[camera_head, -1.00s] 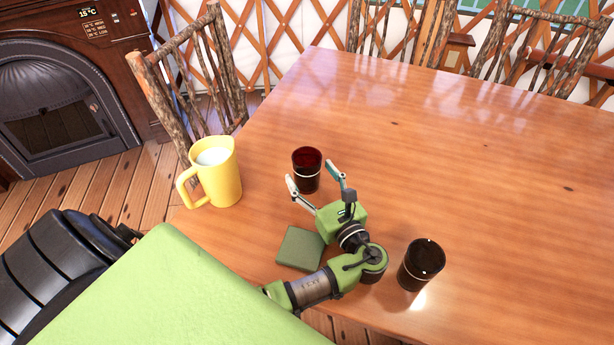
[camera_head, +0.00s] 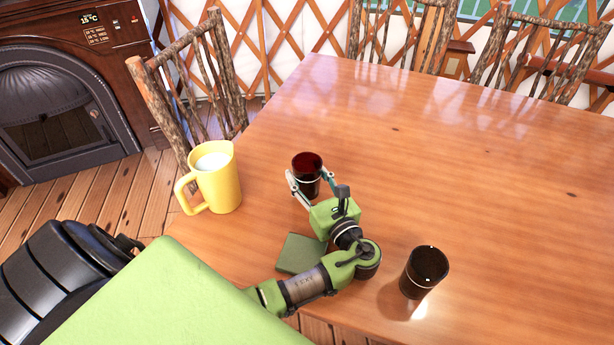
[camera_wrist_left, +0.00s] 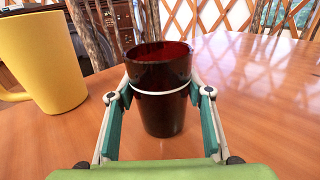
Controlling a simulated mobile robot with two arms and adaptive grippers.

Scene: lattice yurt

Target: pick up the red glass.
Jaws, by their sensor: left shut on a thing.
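The red glass (camera_head: 307,168) stands upright on the wooden table, dark red with a pale band. My left gripper (camera_head: 310,184) has its fingers on both sides of the glass and is shut on it. In the left wrist view the glass (camera_wrist_left: 160,88) fills the space between the two fingers (camera_wrist_left: 160,98), which touch its sides near the pale band. The glass appears to rest on the table. My right gripper is not in view.
A yellow mug (camera_head: 219,185) with white liquid stands left of the glass. A dark glass (camera_head: 424,272) stands at the lower right. A flat green square (camera_head: 300,253) lies near my left arm. The table (camera_head: 450,150) is clear behind and to the right.

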